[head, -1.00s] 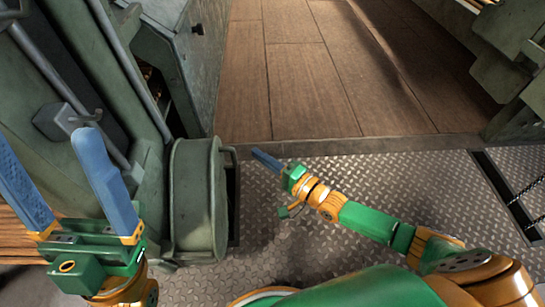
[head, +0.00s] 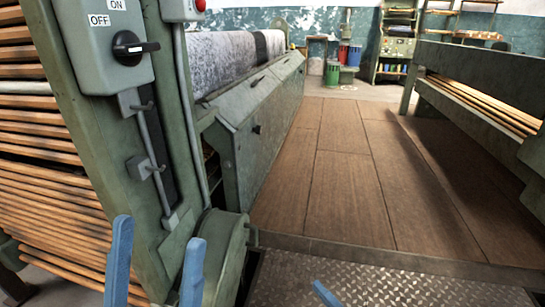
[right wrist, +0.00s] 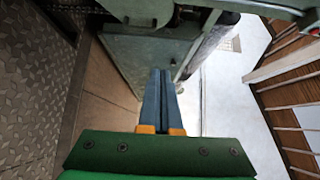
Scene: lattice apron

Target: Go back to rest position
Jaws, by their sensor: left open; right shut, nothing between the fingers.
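My left gripper (head: 154,268) shows at the bottom left of the head view as two blue fingers standing apart. It is open and empty, in front of the green machine frame and its wooden slats. My right gripper (head: 325,294) shows only as a blue fingertip at the bottom edge of the head view, over the metal floor plate. In the right wrist view its two blue fingers (right wrist: 157,90) lie together with nothing between them. Both arms are otherwise out of the head view.
A grey switch box (head: 108,38) marked ON and OFF, with a black knob, is on the green machine frame (head: 180,120) at left. A wooden walkway (head: 330,180) runs clear between machines. Shelves (head: 397,40) and coloured bins (head: 343,54) stand at the back.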

